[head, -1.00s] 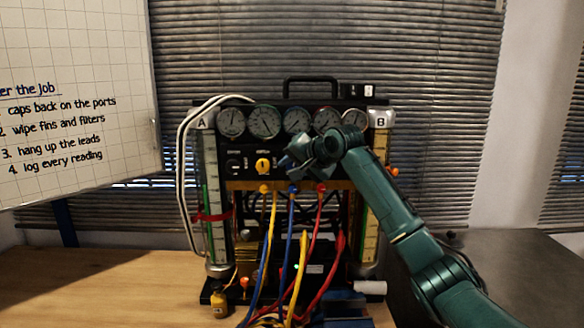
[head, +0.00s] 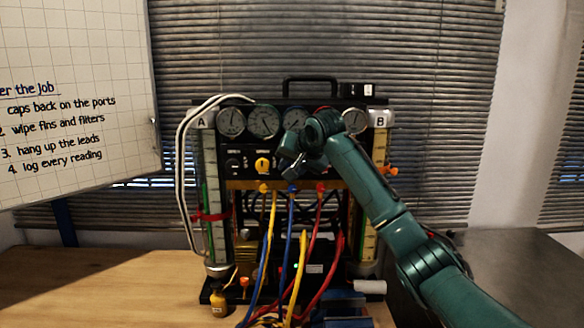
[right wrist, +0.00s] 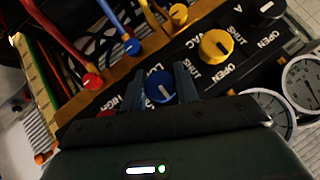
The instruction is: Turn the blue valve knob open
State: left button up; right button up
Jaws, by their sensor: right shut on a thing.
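The blue valve knob (right wrist: 161,86), with a white pointer line, sits on the black panel by the "LOW" label in the right wrist view. My right gripper (right wrist: 171,76) is shut on it, one finger on each side. In the head view my right gripper (head: 290,168) is at the panel below the gauges, and the arm hides the knob. The gauge rig (head: 262,180) stands upright on the table. My left gripper is not in view.
A yellow knob (right wrist: 215,46) and a black knob (right wrist: 266,10) sit beside the blue one. Yellow, blue and red hoses (head: 291,235) hang below the panel. A glass column (head: 213,200) stands at the rig's left. The wooden table (head: 100,285) is clear at left.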

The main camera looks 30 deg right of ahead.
jog(key=o, duration=1)
jog(key=shift+c, duration=0.2)
jog(key=shift+s, duration=0.1)
jog(key=b+v, duration=0.2)
jog(key=v, duration=1.1)
jog(key=shift+b, duration=0.4)
jog(key=shift+r, duration=0.1)
